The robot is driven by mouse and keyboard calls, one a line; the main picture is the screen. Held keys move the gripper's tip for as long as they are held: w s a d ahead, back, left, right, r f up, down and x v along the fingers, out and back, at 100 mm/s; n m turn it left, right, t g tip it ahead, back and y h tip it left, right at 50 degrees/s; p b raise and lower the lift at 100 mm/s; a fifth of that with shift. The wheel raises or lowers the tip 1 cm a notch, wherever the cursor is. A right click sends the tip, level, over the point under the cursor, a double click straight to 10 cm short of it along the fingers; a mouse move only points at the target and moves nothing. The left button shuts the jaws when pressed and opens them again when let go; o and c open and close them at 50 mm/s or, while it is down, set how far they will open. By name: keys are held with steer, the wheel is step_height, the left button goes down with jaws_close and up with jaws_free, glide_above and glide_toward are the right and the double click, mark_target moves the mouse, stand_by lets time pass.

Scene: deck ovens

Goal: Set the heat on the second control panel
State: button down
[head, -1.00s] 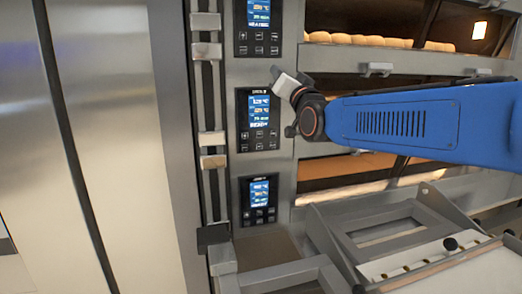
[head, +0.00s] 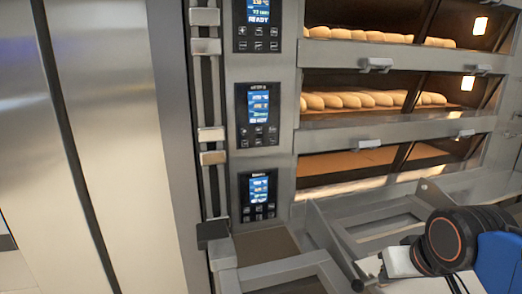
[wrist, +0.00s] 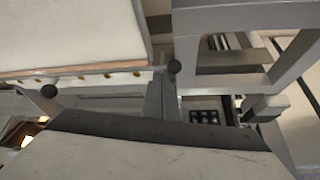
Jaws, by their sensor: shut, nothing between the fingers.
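Three control panels stand in a column on the oven front in the head view. The second control panel (head: 258,116) is in the middle, with a lit blue-white screen above several small dark buttons. Its screen text is too small to read. Nothing covers it. The top panel (head: 258,26) is cut by the frame edge and shows READY; the bottom panel (head: 259,197) is also lit. My gripper (head: 398,264) is shut and empty at the lower right, well below and right of the second panel, touching no panel.
Oven decks with bread loaves (head: 372,100) lie right of the panels. A metal loader frame (head: 275,268) stands below, near my gripper; its pale board (wrist: 70,30) shows in the wrist view. A vertical rail (head: 208,95) runs left of the panels. Space before the panels is clear.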

steer(key=shift+g, duration=0.7)
steer(key=s+f, duration=0.2)
steer(key=s, duration=0.1)
steer(key=s+d+f, duration=0.1)
steer(key=shift+s, duration=0.35)
